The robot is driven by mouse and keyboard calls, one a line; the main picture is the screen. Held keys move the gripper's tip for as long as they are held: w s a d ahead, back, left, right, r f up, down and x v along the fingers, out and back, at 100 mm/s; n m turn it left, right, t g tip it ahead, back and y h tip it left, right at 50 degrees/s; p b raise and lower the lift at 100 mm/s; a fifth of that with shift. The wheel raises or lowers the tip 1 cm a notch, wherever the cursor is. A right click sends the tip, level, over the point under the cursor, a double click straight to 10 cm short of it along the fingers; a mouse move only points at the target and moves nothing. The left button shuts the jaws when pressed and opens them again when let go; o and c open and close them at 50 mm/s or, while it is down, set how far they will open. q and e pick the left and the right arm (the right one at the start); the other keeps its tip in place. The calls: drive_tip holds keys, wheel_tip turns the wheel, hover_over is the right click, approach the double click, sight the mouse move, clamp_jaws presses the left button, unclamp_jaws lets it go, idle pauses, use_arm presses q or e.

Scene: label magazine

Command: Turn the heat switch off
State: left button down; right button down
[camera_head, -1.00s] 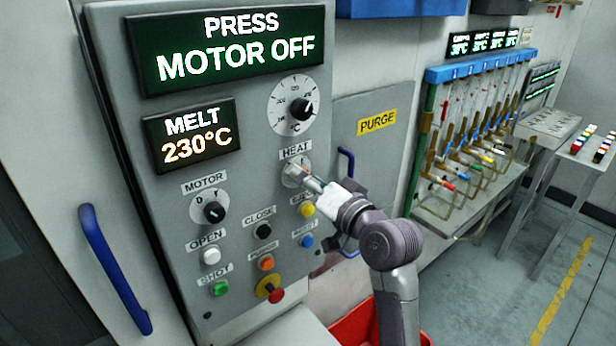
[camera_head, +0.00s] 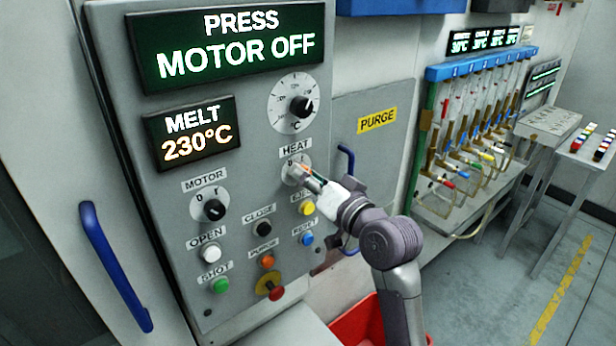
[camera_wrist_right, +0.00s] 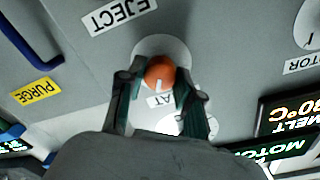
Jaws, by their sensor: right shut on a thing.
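The heat switch (camera_head: 293,166) sits under its HEAT label on the grey control panel, with a pale round plate around the knob. My right gripper (camera_head: 311,179) reaches in from the right and is shut on the knob, hiding much of it. In the right wrist view, the heat switch knob (camera_wrist_right: 160,68) is orange with a white pointer mark. Its sides are between the two dark fingers of my right gripper (camera_wrist_right: 156,80). The pointer's exact setting is hard to tell. My left gripper is out of view.
The motor knob (camera_head: 213,210) and several push buttons sit left of and below the switch. The yellow button (camera_head: 308,208) is close under my gripper. A temperature dial (camera_head: 300,104) is above. The display (camera_head: 235,45) reads PRESS MOTOR OFF; the melt display (camera_head: 191,134) reads 230°C.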

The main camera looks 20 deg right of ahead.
drive_tip(key=n+p, duration=0.2)
drive_tip(key=n, duration=1)
drive_tip(key=shift+n, duration=0.4)
idle(0.4)
drive_tip(key=c, duration=0.8)
unclamp_jaws()
drive_tip(key=shift+a, duration=0.1)
drive_tip(key=shift+o, duration=0.2)
drive_tip(key=v, duration=1.2)
drive_tip(key=shift+f, duration=0.15)
